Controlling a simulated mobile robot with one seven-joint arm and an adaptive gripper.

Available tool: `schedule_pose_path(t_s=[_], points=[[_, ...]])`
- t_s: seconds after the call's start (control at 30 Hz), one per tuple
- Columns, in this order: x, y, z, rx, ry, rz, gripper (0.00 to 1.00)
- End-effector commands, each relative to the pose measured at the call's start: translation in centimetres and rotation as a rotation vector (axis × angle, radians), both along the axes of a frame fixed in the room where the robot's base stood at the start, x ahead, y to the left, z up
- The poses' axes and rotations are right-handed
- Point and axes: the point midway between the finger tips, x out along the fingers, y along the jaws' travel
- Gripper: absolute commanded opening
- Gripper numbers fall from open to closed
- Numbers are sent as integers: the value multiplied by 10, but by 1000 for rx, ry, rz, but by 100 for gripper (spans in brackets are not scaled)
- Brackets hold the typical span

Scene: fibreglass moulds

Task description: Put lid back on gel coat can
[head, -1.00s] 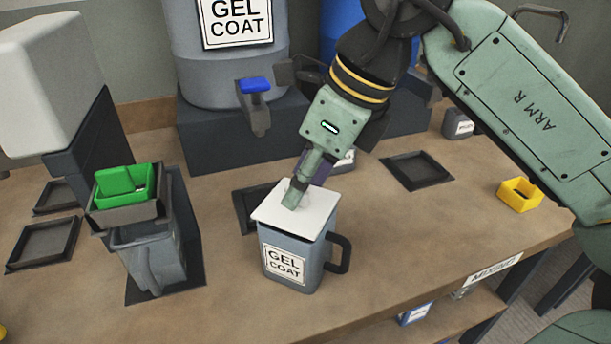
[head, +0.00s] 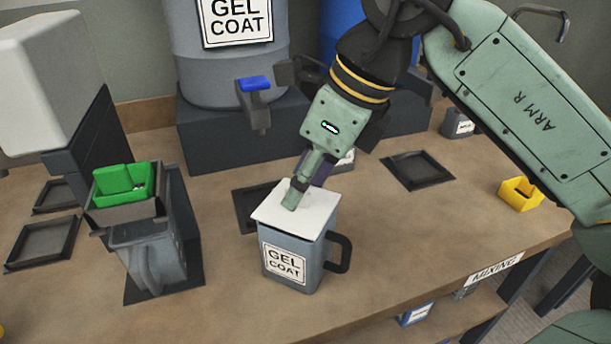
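The gel coat can (head: 288,262) is a grey square mug-like container with a dark handle on its right and a "GEL COAT" label. It stands upright on the bench. The white square lid (head: 312,215) lies over the can's top and looks level, though I cannot tell if it is fully seated. My gripper (head: 293,200) points down at the middle of the lid, with its fingertips at the lid's top. A finger hides the lid's centre, so I cannot see whether the fingers are closed on a knob.
A grey jug (head: 146,258) with a green container (head: 123,184) above it stands at the left. A large gel coat drum (head: 228,68) with a blue-handled tap (head: 254,84) is behind. Black trays (head: 417,170) and a yellow bin (head: 520,194) are on the bench (head: 410,235).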

Motion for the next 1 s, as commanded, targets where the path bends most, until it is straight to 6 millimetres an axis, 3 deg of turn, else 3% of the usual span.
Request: schedule_pose_path(t_s=[0.47, 0.5, 0.83, 1.0], points=[[0, 0, 0, 0, 0, 0, 5], [0, 0, 0, 0, 0, 0, 41], [0, 0, 0, 0, 0, 0, 63], [0, 0, 0, 0, 0, 0, 63]])
